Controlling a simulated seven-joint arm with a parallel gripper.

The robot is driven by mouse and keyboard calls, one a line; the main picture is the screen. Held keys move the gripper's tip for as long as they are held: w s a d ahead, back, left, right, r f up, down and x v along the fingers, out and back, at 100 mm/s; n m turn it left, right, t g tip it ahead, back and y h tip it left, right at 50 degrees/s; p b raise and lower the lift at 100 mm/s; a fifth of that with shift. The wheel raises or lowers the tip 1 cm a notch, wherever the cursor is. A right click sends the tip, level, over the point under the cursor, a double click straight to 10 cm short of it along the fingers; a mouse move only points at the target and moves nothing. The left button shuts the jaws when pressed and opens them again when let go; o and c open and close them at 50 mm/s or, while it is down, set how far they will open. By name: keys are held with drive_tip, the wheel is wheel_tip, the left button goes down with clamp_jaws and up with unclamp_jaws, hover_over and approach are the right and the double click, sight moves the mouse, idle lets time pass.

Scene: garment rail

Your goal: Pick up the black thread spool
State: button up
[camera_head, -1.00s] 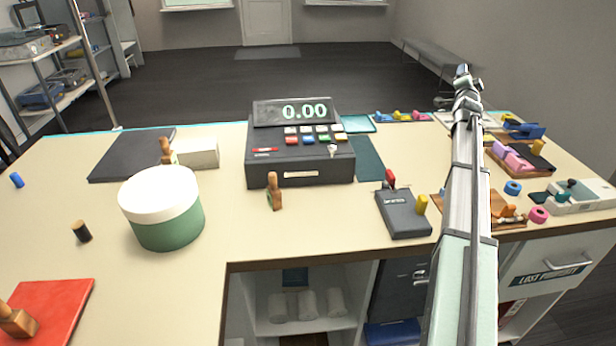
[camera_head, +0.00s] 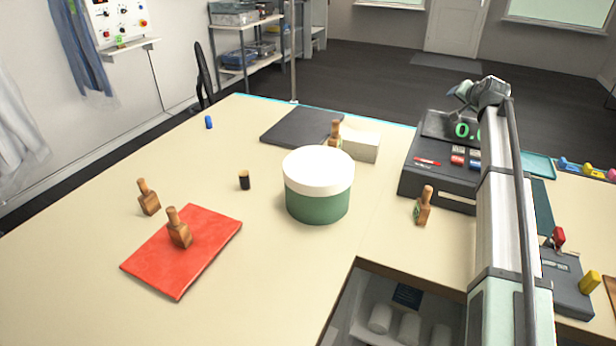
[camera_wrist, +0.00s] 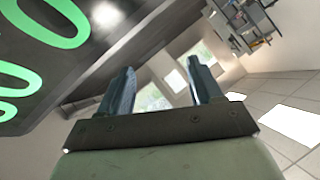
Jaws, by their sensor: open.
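The black thread spool (camera_head: 244,180) stands upright on the cream counter in the head view, left of the green round box with a white lid. It is a small dark cylinder with a tan top. My gripper (camera_wrist: 160,86) is open and empty in the wrist view, its two fingers apart with the room behind them. In the head view the end of my arm is at the upper right, by the cash register (camera_head: 432,172), well away from the spool. The spool is not in the wrist view.
The round box (camera_head: 318,200) stands right of the spool. A red mat (camera_head: 205,245) with a wooden stamp (camera_head: 179,230) lies in front, another stamp (camera_head: 148,198) to the left. A blue spool (camera_head: 209,122) is farther back. The counter around the black spool is clear.

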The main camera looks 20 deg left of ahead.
drive_tip(key=s+a+n+g+y, duration=0.1)
drive_tip(key=s+a+n+g, duration=0.15)
drive_tip(key=a, duration=0.75)
drive_tip(key=s+a+n+g+y, duration=0.15)
drive_tip(key=s+a, duration=0.25)
drive_tip(key=a, duration=0.5)
drive_tip(key=n+g+h, duration=0.5)
drive_tip(key=n+g, duration=0.2)
drive_tip(key=n, duration=0.8)
approach(243, 173)
drive_tip(key=f, duration=0.4)
drive_tip(key=a+f, duration=0.1)
drive_tip(key=f, duration=0.7)
drive_tip(key=shift+w+a, duration=0.35)
drive_tip(key=shift+c, duration=0.3)
drive_tip(key=c, duration=1)
